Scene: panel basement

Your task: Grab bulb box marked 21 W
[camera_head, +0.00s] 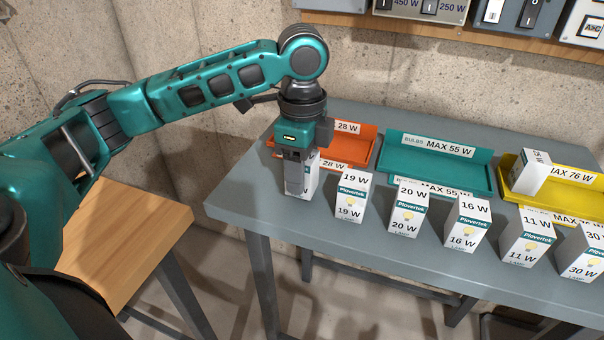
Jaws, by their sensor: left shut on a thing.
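My left gripper (297,178) points down at the left end of a row of white bulb boxes on the grey table. It is shut on the leftmost box (309,181). The fingers cover most of that box, and only a part of its label ending in W shows, so I cannot read its number. None of the other boxes whose marks I can read says 21 W. My right gripper does not show.
Close to the right stands the 19 W box (351,198), then 20 W (407,208), 16 W (467,221), 11 W (527,237) and 30 W (583,251). Behind are orange (357,155), teal (482,176) and yellow (575,205) trays. A box (529,172) stands in the yellow tray.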

